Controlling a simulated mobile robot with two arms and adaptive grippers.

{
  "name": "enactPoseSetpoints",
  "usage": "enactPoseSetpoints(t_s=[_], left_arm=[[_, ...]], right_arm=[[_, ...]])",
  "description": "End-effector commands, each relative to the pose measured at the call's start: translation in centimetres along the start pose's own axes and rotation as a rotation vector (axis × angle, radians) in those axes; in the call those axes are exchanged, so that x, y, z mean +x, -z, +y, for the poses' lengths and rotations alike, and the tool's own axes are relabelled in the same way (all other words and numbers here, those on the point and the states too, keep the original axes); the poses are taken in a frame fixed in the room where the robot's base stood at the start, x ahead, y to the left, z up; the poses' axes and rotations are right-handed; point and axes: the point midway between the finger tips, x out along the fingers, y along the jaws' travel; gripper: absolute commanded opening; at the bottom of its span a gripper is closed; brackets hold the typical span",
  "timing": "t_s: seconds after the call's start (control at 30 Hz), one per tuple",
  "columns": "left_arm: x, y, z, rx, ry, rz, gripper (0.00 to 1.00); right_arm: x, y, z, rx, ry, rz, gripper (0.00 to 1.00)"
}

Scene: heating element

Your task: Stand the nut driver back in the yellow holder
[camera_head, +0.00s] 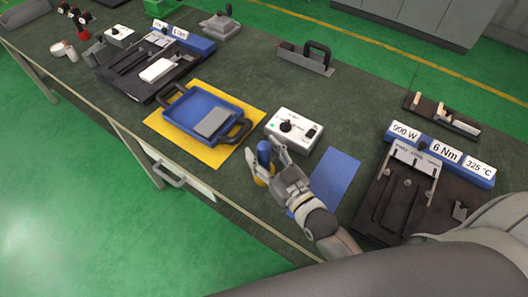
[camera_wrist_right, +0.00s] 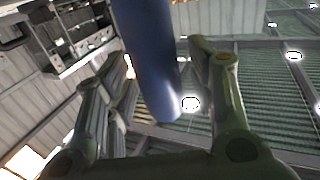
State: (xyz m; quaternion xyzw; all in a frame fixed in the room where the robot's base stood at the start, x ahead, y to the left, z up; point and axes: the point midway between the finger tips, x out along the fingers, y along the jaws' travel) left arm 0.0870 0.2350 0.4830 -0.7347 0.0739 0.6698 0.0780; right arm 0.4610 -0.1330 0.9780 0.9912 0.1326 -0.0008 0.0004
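The nut driver's blue handle (camera_head: 263,153) stands roughly upright near the table's front edge. Part of the yellow holder (camera_head: 260,181) shows just below it, largely behind my gripper. The driver's shaft is hidden, so I cannot tell whether it sits in the holder. My right gripper (camera_head: 264,157) has its fingers on either side of the handle. In the right wrist view the handle (camera_wrist_right: 147,60) is between the spread fingers (camera_wrist_right: 165,75), with a gap at the right finger. My left gripper is not in view.
A white control box (camera_head: 294,131) stands just behind the gripper, and a blue mat (camera_head: 333,176) lies to its right. A blue tray (camera_head: 182,124) on a yellow mat (camera_head: 152,120) is to the left. A dark fixture (camera_head: 375,220) is at the right.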

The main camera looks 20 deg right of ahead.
Motion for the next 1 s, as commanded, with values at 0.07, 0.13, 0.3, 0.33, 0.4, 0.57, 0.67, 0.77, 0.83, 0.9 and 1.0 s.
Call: enactPoseSetpoints(t_s=[0.07,0.13,0.3,0.33,0.4,0.57,0.67,0.77,0.83,0.9,1.0], left_arm=[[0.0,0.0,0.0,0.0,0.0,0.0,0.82],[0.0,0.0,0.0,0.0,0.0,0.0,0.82],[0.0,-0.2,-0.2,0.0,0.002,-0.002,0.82],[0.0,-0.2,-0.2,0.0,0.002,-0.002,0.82],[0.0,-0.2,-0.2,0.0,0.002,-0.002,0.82],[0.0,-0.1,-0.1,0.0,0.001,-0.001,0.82],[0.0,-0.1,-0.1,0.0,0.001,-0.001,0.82],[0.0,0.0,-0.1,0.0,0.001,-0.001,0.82],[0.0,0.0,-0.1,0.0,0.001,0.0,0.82],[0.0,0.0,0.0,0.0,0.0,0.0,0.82],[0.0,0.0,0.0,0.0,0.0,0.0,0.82]], right_arm=[[0.0,-0.1,0.0,0.0,0.0,-0.002,0.54],[0.0,-0.1,0.0,0.0,0.0,-0.002,0.54],[-0.2,-0.3,0.0,0.0,0.0,-0.008,0.54],[-0.3,-0.3,0.0,0.0,0.0,-0.008,0.54],[-0.8,-0.3,0.0,0.0,0.0,-0.008,0.54],[-3.2,-0.3,0.0,0.001,0.001,-0.009,0.54],[-5.2,-0.3,-0.1,0.001,0.001,-0.009,0.54],[-7.2,-0.3,0.0,0.001,0.001,-0.009,0.54],[-8.4,-0.2,0.0,0.0,0.0,-0.008,0.54],[-9.5,-0.2,0.0,0.001,0.001,-0.007,0.54],[-10.7,-0.2,0.0,0.0,0.0,-0.005,0.54]])
